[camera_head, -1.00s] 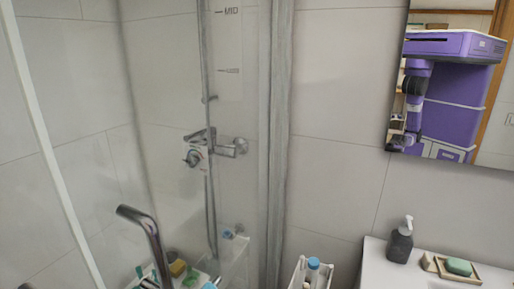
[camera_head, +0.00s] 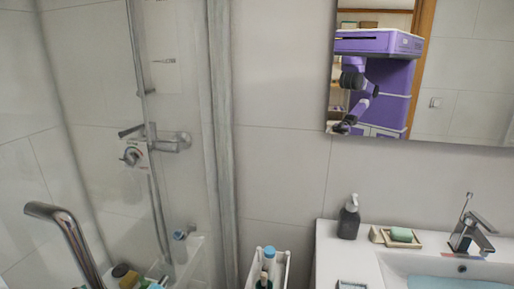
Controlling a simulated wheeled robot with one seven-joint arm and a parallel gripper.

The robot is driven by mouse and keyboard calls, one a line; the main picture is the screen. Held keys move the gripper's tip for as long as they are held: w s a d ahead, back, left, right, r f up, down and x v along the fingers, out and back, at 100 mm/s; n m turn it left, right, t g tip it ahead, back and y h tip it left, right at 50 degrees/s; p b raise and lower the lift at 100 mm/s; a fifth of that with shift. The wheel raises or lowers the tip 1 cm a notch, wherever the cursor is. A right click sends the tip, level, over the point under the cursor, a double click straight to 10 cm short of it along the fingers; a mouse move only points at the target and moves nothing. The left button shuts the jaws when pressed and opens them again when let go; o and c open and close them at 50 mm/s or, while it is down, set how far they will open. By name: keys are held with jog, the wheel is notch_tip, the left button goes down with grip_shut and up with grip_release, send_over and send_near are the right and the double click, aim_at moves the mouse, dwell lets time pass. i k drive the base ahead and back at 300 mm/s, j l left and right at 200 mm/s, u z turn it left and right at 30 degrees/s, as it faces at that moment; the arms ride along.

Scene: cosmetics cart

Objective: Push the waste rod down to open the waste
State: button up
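The chrome faucet (camera_head: 470,236) stands on the back rim of the white sink (camera_head: 350,258) at the right. A thin upright waste rod (camera_head: 466,205) rises just behind the faucet, with a small knob on top. The basin below holds something light blue (camera_head: 460,284), which looks like water; the drain is out of frame. My gripper is not directly in view. My purple body and arm show in the mirror, with the arm's end low at the left, too small to tell its state.
A dark soap dispenser (camera_head: 349,217) and a green soap on a wooden dish (camera_head: 400,235) stand left of the faucet. A caddy with bottles (camera_head: 267,267) is left of the sink. A glass shower screen and a metal handle (camera_head: 62,232) fill the left.

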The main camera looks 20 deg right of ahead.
aim_at(470, 195)
jog(key=z, duration=1.35)
